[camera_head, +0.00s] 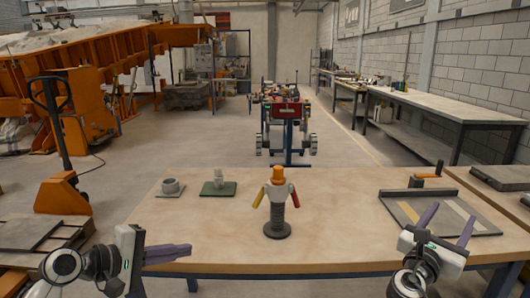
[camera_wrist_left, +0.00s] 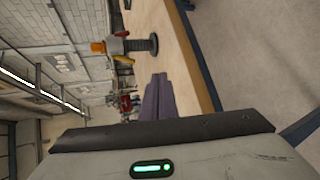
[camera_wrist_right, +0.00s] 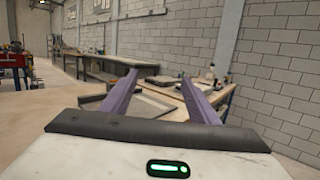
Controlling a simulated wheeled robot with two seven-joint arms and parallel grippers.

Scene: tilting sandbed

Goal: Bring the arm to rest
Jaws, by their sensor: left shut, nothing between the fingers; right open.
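My left gripper (camera_head: 188,252) is at the lower left of the head view, beside the table's front edge. Its purple fingers are together and empty, and they also show in the left wrist view (camera_wrist_left: 158,98). My right gripper (camera_head: 447,224) is at the lower right of the head view, by the table's front right part. Its purple fingers stand apart with nothing between them, as the right wrist view (camera_wrist_right: 160,90) also shows. Both grippers are clear of the objects on the table.
An orange pallet jack (camera_head: 62,192) stands left. The table's front middle is bare.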

